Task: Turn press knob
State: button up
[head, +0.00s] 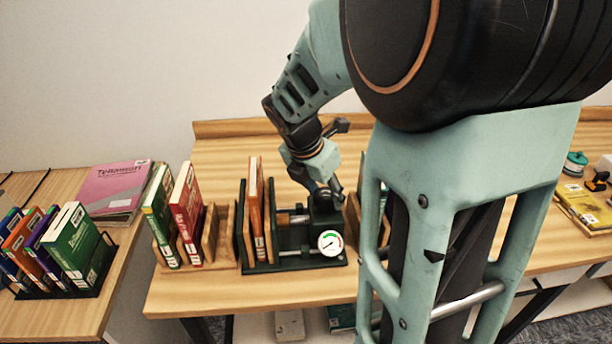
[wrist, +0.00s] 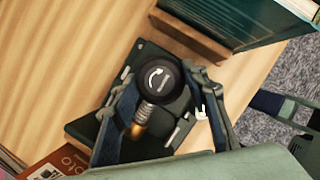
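The press knob (wrist: 158,80) is a round black cap with a white curved arrow, seen from above in the wrist view. My gripper (wrist: 161,84) points down at it, with one finger on each side and the fingers spread. I cannot tell whether either fingertip touches the cap. The press (head: 294,262) is dark green, with a metal screw (wrist: 146,113) beside the knob and a round white gauge (head: 330,243) on its front. An orange book (head: 256,215) stands in the press. In the head view my gripper (head: 325,190) is over the press and hides most of the knob.
Left of the press, a wooden rack holds a green book (head: 160,218) and a red book (head: 186,212). A teal book (wrist: 250,20) stands near my gripper. The table front (head: 215,292) is clear.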

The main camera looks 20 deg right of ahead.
jog(key=c, duration=0.6)
jog(key=shift+o, duration=0.2)
jog(key=shift+m, duration=0.3)
